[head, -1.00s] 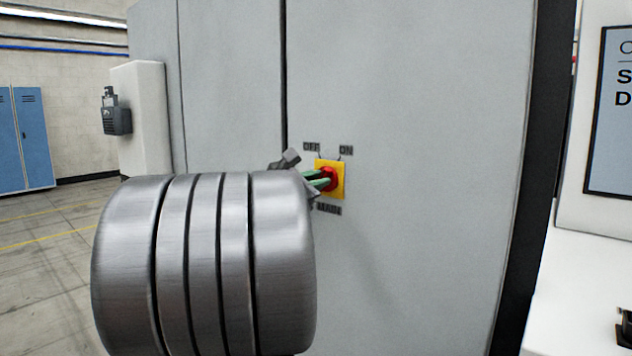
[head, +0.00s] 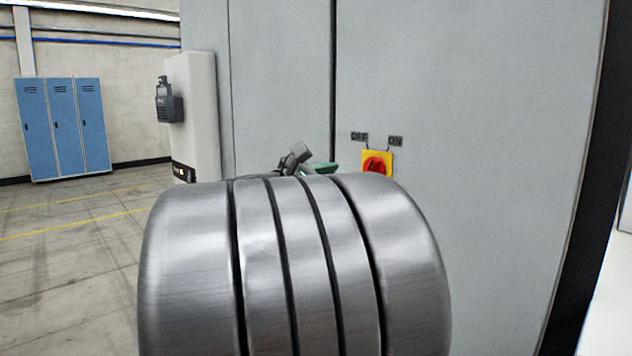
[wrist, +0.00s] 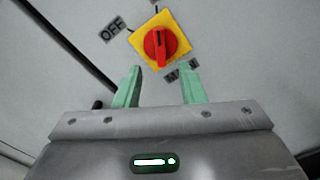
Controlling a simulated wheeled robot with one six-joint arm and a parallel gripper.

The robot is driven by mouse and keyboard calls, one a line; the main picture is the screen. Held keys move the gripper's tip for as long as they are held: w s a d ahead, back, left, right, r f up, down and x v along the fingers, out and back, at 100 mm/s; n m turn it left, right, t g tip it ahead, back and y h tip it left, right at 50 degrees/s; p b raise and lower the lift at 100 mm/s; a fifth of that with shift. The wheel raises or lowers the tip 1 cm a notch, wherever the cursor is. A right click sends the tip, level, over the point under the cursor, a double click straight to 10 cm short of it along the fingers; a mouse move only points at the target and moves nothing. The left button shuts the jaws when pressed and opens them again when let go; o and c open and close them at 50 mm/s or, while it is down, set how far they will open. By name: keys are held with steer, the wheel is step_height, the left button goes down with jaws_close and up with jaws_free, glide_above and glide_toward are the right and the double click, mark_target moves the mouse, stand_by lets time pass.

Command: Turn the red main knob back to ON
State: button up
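The red main knob (head: 376,166) sits on a yellow square plate (head: 369,154) on the grey cabinet door. The OFF label (head: 359,136) and ON label (head: 395,141) are above it. In the wrist view the knob (wrist: 160,46) has its ridge upright in the picture, roughly in line with the upper tick, on the ON side. The MAIN label (wrist: 181,71) is partly behind a finger. My gripper (wrist: 160,66) has its two green fingers apart with nothing between them, short of the knob. In the head view, my arm hides most of my gripper (head: 322,168).
The flat cabinet door (head: 470,200) fills the right of the head view. A white column with a dark box (head: 169,103) stands to the left. Blue lockers (head: 66,125) are at the far wall, with open floor (head: 80,250) before them.

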mark_target(369, 169)
steer(key=shift+v, duration=2.4)
steer(key=shift+d, duration=0.1)
steer(key=x, duration=1.3)
steer(key=shift+w+d, duration=0.25)
steer(key=shift+w, duration=0.05)
